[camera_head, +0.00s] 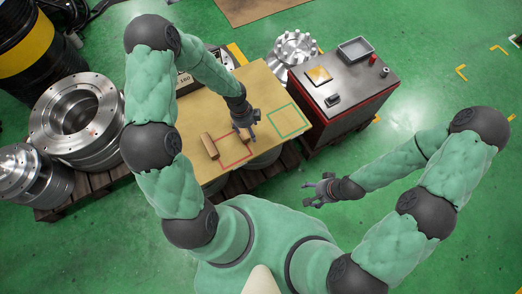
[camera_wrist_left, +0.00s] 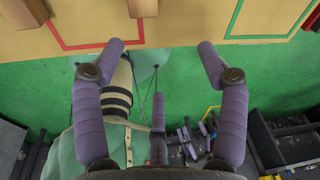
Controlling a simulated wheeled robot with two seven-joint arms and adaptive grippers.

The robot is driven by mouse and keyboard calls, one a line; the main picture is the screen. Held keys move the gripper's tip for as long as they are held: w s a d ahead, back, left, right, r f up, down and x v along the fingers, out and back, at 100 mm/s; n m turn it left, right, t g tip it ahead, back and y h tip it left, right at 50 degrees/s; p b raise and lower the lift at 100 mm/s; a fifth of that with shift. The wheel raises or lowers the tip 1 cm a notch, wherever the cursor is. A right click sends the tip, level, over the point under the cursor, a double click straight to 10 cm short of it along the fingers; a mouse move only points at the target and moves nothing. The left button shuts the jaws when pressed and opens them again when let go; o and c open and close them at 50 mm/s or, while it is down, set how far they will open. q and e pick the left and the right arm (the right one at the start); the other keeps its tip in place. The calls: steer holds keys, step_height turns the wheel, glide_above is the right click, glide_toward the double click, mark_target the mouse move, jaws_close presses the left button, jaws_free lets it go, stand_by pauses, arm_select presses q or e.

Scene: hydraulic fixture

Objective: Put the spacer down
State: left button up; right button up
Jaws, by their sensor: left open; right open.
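My left gripper (camera_head: 251,122) is open above the yellow tabletop; its two fingertips (camera_wrist_left: 162,46) stand wide apart with nothing held between them. A small tan block (camera_head: 239,134), likely the spacer, is partly hidden by the gripper at the upper right of the red outline (camera_head: 236,163). It also shows at the top of the left wrist view (camera_wrist_left: 142,8), cut by the frame edge. A second tan block (camera_head: 209,146) lies at the left side of the red outline. A green outline (camera_head: 302,126) is to the right. My right gripper (camera_head: 318,190) is open and empty, off the table.
The yellow table (camera_head: 205,112) stands by a dark-topped red cart (camera_head: 345,82) carrying a tray (camera_head: 355,49) and small items. Large metal flanges (camera_head: 75,118) sit on a pallet at left. Green floor is clear in front of the cart.

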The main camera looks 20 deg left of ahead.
arm_select(q)
steer(key=s+d+f+n+h, duration=0.1)
steer(key=s+d+f+n, duration=0.1)
steer(key=s+d+n, duration=0.4)
steer(key=s+d+f+n+h, duration=0.1)
steer(key=s+d+f+n, duration=0.2)
steer(key=n, duration=1.4)
steer(key=shift+s+d+f, duration=0.15)
steer(key=shift+s+d, duration=1.2)
steer(key=shift+s, duration=1.15)
